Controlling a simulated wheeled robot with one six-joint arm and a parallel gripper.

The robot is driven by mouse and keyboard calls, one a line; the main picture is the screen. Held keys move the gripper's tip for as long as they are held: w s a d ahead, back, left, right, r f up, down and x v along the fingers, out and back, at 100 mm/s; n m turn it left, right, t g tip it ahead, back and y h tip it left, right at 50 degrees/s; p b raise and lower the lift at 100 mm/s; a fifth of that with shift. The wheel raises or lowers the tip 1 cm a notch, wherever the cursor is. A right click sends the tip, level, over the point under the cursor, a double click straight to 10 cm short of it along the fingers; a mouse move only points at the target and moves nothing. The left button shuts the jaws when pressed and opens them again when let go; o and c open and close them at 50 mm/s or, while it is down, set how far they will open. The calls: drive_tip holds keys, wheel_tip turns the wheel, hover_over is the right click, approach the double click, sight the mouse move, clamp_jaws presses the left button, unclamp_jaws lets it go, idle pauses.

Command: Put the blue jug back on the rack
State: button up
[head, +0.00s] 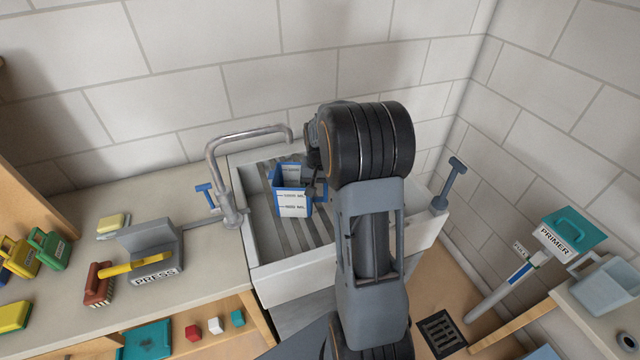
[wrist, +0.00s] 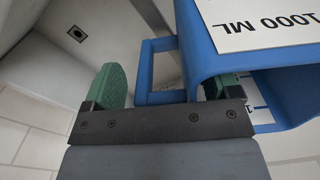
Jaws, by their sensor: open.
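The blue jug (head: 291,190), with a white measuring label, stands upright on the dark slatted rack (head: 310,232) in the sink. My gripper (head: 318,183) is at the jug's right side, by its handle, partly hidden by my wrist. In the wrist view the jug (wrist: 200,60) fills the upper right, with "1000 ML" on its label. My gripper (wrist: 168,90) is open there. Its green pads stand apart, with the jug's blue handle loop (wrist: 158,70) between them. The right pad is partly hidden by the jug. I cannot tell whether either pad touches it.
A metal tap (head: 228,180) arches over the sink (head: 300,277) left of the jug. A teal-topped primer pump (head: 570,230) and a pale container (head: 605,287) are at right. Walls close off the back and right.

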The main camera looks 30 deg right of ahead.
wheel_tip(320, 180, up, 14)
idle(0.6)
